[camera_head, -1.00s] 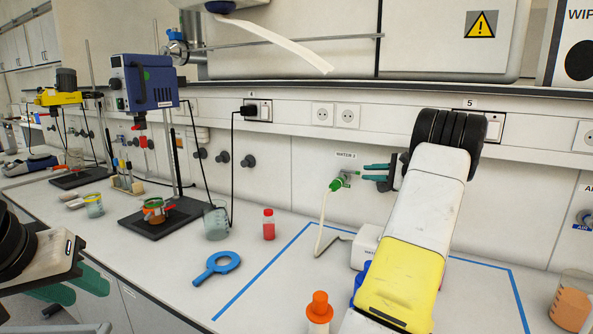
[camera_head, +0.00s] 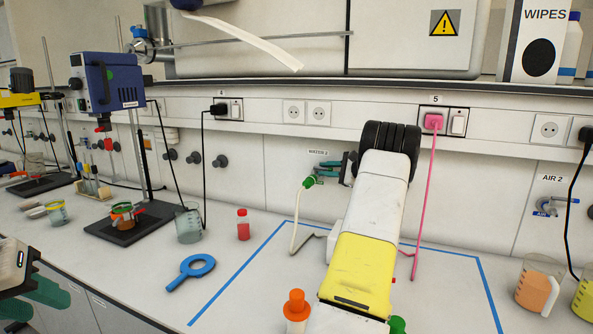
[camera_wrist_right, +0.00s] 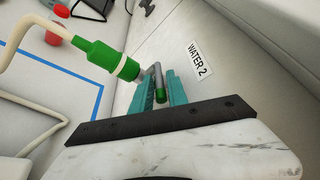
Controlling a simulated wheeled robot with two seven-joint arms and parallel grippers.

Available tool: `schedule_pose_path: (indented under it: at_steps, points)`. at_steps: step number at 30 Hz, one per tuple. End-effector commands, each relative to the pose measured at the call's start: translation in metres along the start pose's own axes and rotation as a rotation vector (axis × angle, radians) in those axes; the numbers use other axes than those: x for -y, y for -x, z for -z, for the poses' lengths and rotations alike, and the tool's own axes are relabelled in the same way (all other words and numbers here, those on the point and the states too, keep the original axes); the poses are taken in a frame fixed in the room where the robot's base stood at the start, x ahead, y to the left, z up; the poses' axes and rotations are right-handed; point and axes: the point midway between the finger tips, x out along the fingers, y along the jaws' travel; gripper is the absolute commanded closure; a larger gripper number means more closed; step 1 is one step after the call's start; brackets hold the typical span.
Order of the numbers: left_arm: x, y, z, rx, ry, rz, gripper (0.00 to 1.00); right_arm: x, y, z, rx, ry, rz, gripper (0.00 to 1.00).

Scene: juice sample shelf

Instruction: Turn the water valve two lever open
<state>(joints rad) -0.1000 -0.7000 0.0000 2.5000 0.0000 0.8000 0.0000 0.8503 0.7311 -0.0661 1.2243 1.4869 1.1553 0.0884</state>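The water valve two has a green hose connector (camera_head: 309,182) on the back wall below the WATER 2 label (camera_head: 318,152). In the right wrist view its bent metal lever with a green tip (camera_wrist_right: 160,92) points toward my right gripper. My right gripper (camera_wrist_right: 161,93) is open, with one teal finger on each side of the lever tip. I cannot tell whether either finger touches it. In the head view the right gripper (camera_head: 328,172) is at the valve, partly hidden by my wrist. My left gripper (camera_head: 42,302) is open and empty at the lower left, partly cut off.
A beige hose (camera_head: 294,232) hangs from the valve to the bench. Orange-filled beaker (camera_head: 533,290) stands right. A pink cable (camera_head: 424,200) hangs behind my right arm.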

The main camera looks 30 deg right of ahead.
Motion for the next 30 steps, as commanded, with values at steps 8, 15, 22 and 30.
schedule_pose_path:
  at_steps: [8,15,22,30]
  points:
    - [0.0000,0.0000,0.0000,0.000,0.000,0.000,0.64,-0.0003,0.0001,-0.0001,0.000,0.000,-0.001,1.00]
    - [0.0000,0.0000,0.0000,0.000,0.000,0.000,0.64,-0.0005,0.0002,-0.0002,0.001,0.000,-0.001,1.00]
    - [0.0000,0.0000,0.0000,0.000,0.000,0.000,0.64,-0.0007,0.0002,-0.0002,0.001,0.000,-0.002,1.00]
    - [0.0000,0.0000,0.0000,0.000,0.000,0.000,0.64,-0.0009,0.0002,-0.0001,0.001,0.000,-0.002,1.00]
